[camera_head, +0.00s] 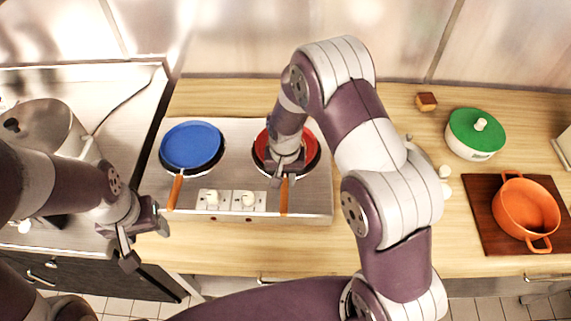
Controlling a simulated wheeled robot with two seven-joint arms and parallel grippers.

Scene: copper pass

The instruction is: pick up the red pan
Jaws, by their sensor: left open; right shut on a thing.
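The red pan (311,147) sits on the right side of the two-burner stove. Its orange-brown handle (284,199) points to the front edge of the stove. My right gripper (285,176) is over the near side of the pan and shut on it where the handle begins. The gripper and forearm hide part of the pan, and I cannot tell whether it is lifted. My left gripper (142,242) is open and empty, in front of the stove's left front corner and apart from the pan.
A blue pan (191,146) sits on the left side of the stove (232,160). A green-lidded pot (478,130) and an orange pot (525,209) on a dark board (483,226) stand at the right. A steel pot (45,123) is at the left. Wooden counter in front of the stove is clear.

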